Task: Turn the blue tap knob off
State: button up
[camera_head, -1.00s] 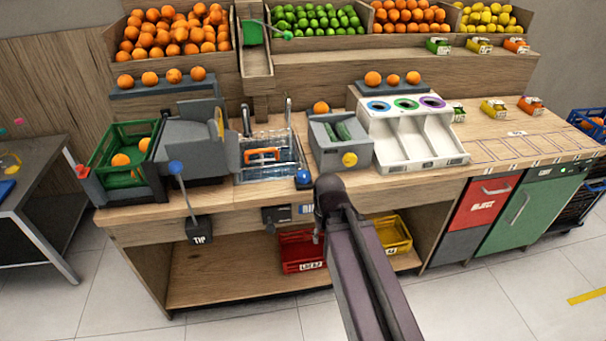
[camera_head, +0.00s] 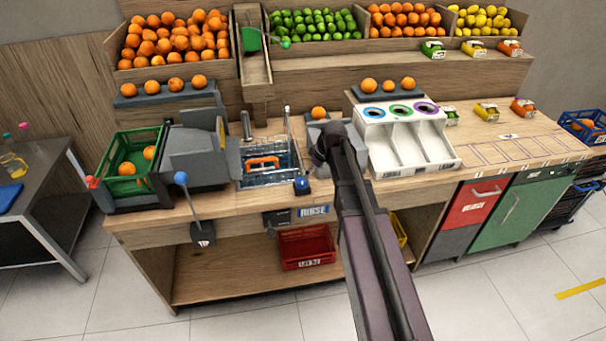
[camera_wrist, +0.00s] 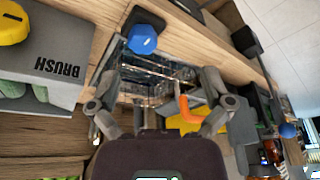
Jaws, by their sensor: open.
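The blue tap knob (camera_head: 301,185) sits on the counter's front edge, right of the sink (camera_head: 268,176). In the wrist view the blue knob (camera_wrist: 143,39) is at upper left, beyond my fingertips and apart from them. My gripper (camera_wrist: 160,88) is open and empty, its two fingers spread over the sink. In the head view my arm's upper end is right of the knob, and the fingers cannot be made out there.
A grey box marked BRUSH with a yellow knob (camera_wrist: 12,22) stands beside the sink. A lever with a blue ball (camera_head: 181,178) stands at the front left. A green crate (camera_head: 132,163) holds oranges. A white bin with three coloured rings (camera_head: 400,138) is to the right.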

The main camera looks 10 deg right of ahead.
aim_at(302, 180)
jog(key=shift+n+t, duration=0.3)
jog(key=shift+n, duration=0.4)
jog(key=w, duration=0.1)
jog(key=w+r, duration=0.1)
jog(key=w+d, duration=0.1)
jog(key=shift+w+r+p, duration=0.35)
jog(key=shift+w+r, duration=0.05)
jog(key=shift+f, duration=0.1)
jog(key=b+x, duration=1.2)
jog(key=x, duration=0.1)
jog(key=shift+w+a+f+b, duration=0.1)
jog(key=shift+a+f+b, duration=0.1)
jog(key=shift+a+b, duration=0.15)
jog(key=c, duration=1.1)
